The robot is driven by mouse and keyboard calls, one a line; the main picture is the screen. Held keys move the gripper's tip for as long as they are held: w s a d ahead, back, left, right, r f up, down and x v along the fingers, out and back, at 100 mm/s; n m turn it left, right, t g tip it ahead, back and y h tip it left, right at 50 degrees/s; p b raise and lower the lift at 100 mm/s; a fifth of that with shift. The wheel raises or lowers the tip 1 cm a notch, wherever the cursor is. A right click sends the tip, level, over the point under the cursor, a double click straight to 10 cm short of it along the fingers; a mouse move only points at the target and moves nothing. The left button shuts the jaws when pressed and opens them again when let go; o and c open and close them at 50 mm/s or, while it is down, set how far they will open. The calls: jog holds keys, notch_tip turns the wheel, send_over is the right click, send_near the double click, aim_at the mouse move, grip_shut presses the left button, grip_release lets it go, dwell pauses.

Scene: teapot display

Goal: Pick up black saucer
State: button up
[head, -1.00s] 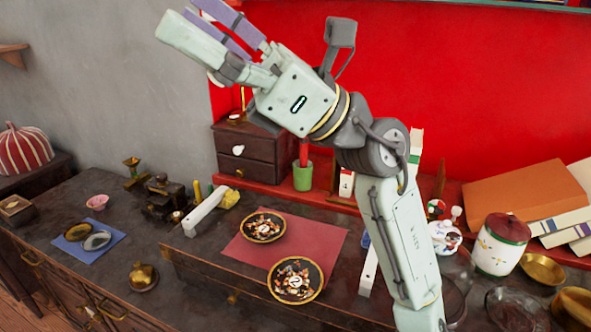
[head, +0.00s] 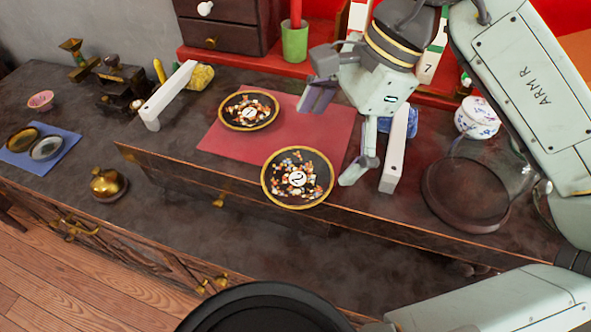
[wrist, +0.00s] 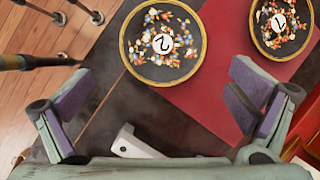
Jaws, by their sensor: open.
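Two round black saucers with gold rims and multicoloured patterns lie at the red mat. The one marked 2 (head: 283,190) is at the mat's front edge; the one marked 1 (head: 235,115) lies farther back and left. In the wrist view, saucer 2 (wrist: 140,50) is ahead of and between my fingers, and saucer 1 (wrist: 275,38) is at upper right. My gripper (head: 338,130) is open and empty, to the right of the saucers and apart from them. A small dark dish (head: 21,139) and a greyish dish (head: 46,148) lie at far left.
The red mat (head: 325,135) lies on the dark cabinet top. White bars (head: 170,95) (head: 396,150) stand at either side. A brass pot (head: 107,184) is at left, a glass dome (head: 480,170) at right. The blue mat (head: 58,162) holds the small dishes.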

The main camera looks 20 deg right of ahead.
aim_at(300, 178)
jog(key=shift+x, duration=1.05)
jog(key=shift+w+p+x, duration=0.2)
jog(key=shift+p+x, duration=0.8)
jog(key=shift+x, duration=1.75)
jog(key=shift+d, duration=0.1)
jog(key=c, duration=0.9)
jog(key=shift+r, duration=0.1)
